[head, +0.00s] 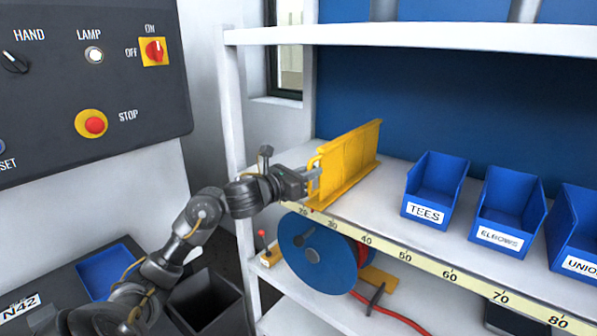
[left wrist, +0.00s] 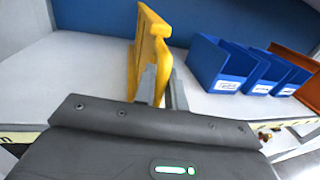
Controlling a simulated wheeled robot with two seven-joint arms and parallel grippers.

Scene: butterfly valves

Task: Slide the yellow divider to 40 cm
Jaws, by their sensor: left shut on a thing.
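The yellow divider (head: 345,163) stands upright on the white shelf, running from the front edge toward the back. Its front lower corner is just above the scale (head: 405,256), between the 20 and 30 marks and nearer the 20. My left gripper (head: 313,180) is shut on the divider's front handle. My right gripper is not in view.
Blue bins labelled TEES (head: 428,211), ELBOWS (head: 500,238) and UNIONS (head: 583,264) stand to the right on the shelf. Bare shelf lies between divider and TEES bin. A blue hose reel (head: 317,270) is below. A white upright (head: 236,130) is left.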

